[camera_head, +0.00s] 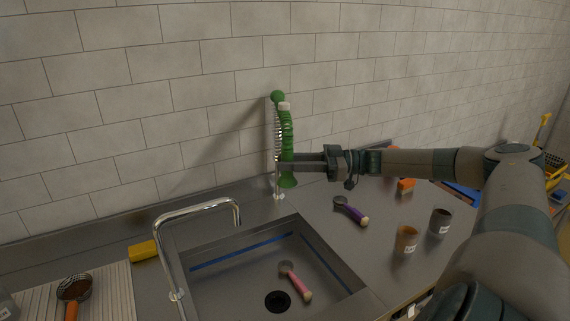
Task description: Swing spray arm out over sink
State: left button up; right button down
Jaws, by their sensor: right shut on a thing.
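The spray arm (287,128) is a green, ribbed hose-like piece that hangs from a green ball top on an upright spring post (278,192). It stands at the back right corner of the sink (337,263). My right gripper (284,163) comes in from the right and is shut on the spray arm at its lower half. The spray arm hangs close beside the post, behind the sink's rim. The sink basin holds a pink-handled scoop (296,282) near its dark drain. My left gripper is not in view.
A chrome faucet (165,245) arches over the sink's left side. A yellow sponge (143,250) lies left of it. A purple-handled scoop (352,211), a brown cup (406,240) and a grey cup (440,222) are on the counter at right. A tiled wall stands close behind.

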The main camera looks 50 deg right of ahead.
jog(key=shift+d+r, duration=0.1)
jog(key=shift+d, duration=0.05)
jog(key=c, duration=1.8)
grip_release()
jog(key=o, duration=0.4)
jog(key=shift+w, duration=0.15)
jog(key=shift+c, duration=0.2)
jog(key=shift+s, duration=0.2)
jog(key=shift+s+d+f+b, duration=0.25)
jog(key=shift+s+d+b, duration=0.1)
jog(key=shift+s+d, duration=0.1)
jog(key=b+v, duration=0.5)
jog(key=v, duration=1.1)
jog(key=shift+r, duration=0.2)
jog(key=shift+w, duration=0.1)
